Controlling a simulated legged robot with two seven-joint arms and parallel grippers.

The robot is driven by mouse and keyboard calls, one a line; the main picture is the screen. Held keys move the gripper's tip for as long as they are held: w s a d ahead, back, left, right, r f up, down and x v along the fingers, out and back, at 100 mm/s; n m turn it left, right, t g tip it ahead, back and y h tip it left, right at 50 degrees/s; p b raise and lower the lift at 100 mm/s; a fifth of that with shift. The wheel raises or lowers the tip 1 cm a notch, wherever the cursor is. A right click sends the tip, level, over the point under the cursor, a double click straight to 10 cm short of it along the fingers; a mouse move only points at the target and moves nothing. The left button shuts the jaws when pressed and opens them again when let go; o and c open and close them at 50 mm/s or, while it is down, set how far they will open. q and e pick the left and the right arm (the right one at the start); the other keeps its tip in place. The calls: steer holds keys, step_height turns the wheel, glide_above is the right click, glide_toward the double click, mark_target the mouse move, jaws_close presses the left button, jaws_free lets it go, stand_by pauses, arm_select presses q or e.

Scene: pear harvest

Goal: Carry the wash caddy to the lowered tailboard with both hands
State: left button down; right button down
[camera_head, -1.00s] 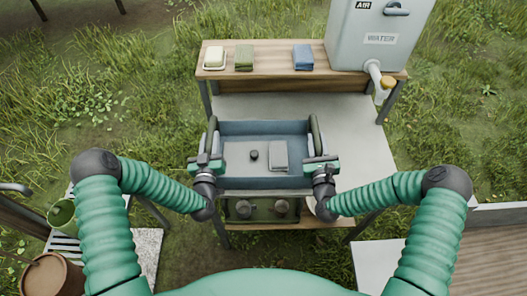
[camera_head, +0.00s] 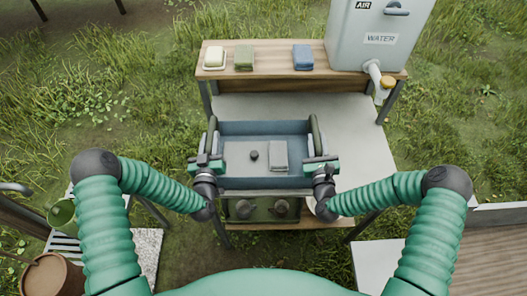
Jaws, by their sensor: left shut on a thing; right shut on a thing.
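The wash caddy (camera_head: 264,128) is a blue-grey open tray with a raised handle at each end. It is over the front part of the grey worktop in the middle of the view; I cannot tell whether it touches the top. A small dark round item (camera_head: 254,155) and a folded grey cloth (camera_head: 279,152) lie in it. My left gripper (camera_head: 207,160) is shut on the caddy's left handle (camera_head: 212,135). My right gripper (camera_head: 322,160) is shut on its right handle (camera_head: 315,132). A wooden-planked surface edged in light grey, possibly the tailboard (camera_head: 490,255), shows at the lower right.
A wooden shelf (camera_head: 265,60) behind holds a soap dish (camera_head: 214,57), a green cloth (camera_head: 244,57) and a blue cloth (camera_head: 303,57). A grey water tank (camera_head: 375,35) stands at its right. A green jug (camera_head: 62,214) and brown pot (camera_head: 48,275) are at lower left.

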arm_select(q)
steer(key=shift+r, duration=0.2)
arm_select(e)
steer(key=shift+a+r, duration=0.1)
steer(key=shift+a, duration=0.05)
